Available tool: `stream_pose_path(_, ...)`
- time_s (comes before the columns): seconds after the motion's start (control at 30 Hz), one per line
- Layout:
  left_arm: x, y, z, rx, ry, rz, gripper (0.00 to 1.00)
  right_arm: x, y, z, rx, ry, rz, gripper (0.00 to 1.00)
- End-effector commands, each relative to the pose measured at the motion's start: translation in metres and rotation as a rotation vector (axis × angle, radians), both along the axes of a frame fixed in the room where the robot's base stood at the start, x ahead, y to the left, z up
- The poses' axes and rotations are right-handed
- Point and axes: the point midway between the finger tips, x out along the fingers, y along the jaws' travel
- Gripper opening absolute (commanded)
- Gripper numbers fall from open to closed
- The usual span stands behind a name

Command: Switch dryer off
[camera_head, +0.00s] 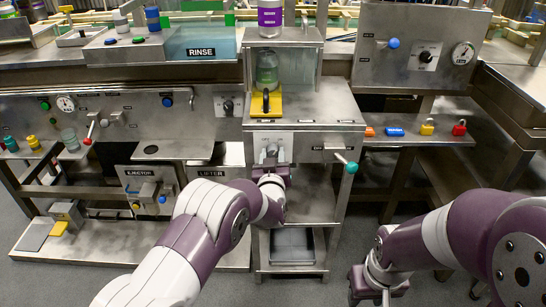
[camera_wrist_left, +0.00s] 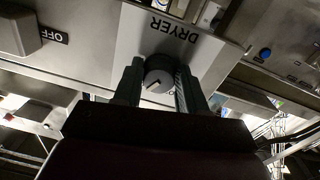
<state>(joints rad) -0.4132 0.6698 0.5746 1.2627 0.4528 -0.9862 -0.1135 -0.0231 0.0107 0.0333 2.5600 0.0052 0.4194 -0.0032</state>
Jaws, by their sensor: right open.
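The dryer panel (camera_head: 252,142) is a light plate on the front of the middle steel machine. In the left wrist view its DRYER label (camera_wrist_left: 174,30) appears upside down. My left gripper (camera_head: 271,158) is at this panel. An OFF label (camera_wrist_left: 54,36) lies to the left there. My right gripper (camera_head: 377,290) is low at the right, away from the panel, empty and partly cut off.
A lever with a teal knob (camera_head: 351,167) sticks out right of the dryer panel. A red-tipped lever (camera_head: 87,140) is on the left panel. A blue button (camera_wrist_left: 265,53) shows in the left wrist view. Small padlocks (camera_head: 427,127) sit on the right shelf. Floor below is clear.

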Motion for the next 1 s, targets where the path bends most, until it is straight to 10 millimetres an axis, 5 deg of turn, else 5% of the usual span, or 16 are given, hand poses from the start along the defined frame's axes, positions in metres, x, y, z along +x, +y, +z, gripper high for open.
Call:
stream_pose_path(0.03, 0.0, 0.0, 0.0, 0.0, 0.0, 0.0, 0.24, 0.0, 0.0, 0.0, 0.0, 0.0, 0.0, 0.43)
stream_pose_path(0.1, 0.0, 0.0, 0.0, 0.0, 0.0, 0.0, 0.06, 0.0, 0.0, 0.0, 0.0, 0.0, 0.0, 0.43)
stream_pose_path(0.57, 0.0, 0.0, -0.003, -0.103, -0.001, 0.0, 0.07, 0.0, 0.0, -0.012, 0.0, 0.0, 0.0, 0.43)
stream_pose_path(1.0, -0.001, -0.002, -0.006, -0.49, 0.0, 0.0, 0.07, 0.0, 0.0, -0.051, 0.0, 0.0, 0.0, 0.43)
